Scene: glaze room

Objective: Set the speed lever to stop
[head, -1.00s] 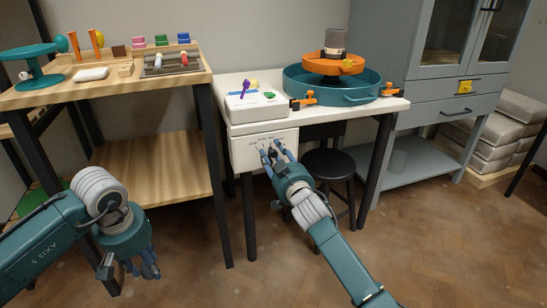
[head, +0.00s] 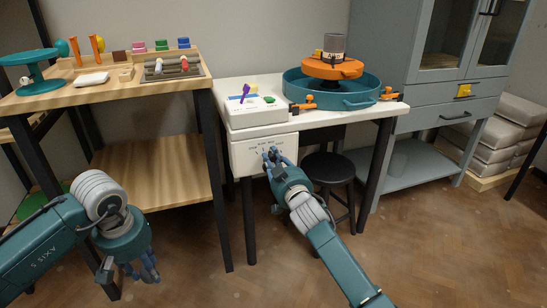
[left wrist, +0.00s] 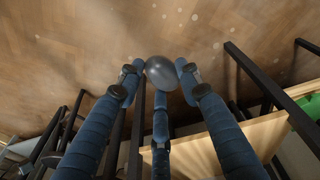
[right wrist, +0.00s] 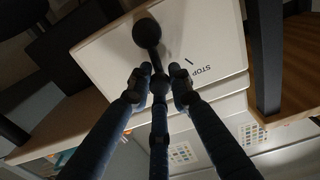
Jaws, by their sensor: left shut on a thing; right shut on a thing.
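The speed lever (right wrist: 153,48) is a dark rod with a round black knob, on a white panel (right wrist: 210,35). A printed STOP label and its tick show right of the lever, which stands apart from that tick. In the head view the panel (head: 248,158) is the front of the white wheel table, with small printed marks. My right gripper (head: 270,155) is at this panel; in its wrist view its fingers (right wrist: 160,77) are closed around the lever's rod below the knob. My left gripper (head: 146,275) hangs low at left, shut on a smooth grey rounded thing (left wrist: 162,73).
On the table, an orange wheel head (head: 332,68) bearing a grey cylinder sits in a teal basin (head: 362,98). A black stool (head: 328,167) stands close right of my right gripper. A wooden bench (head: 110,95) stands at left. The floor in front is clear.

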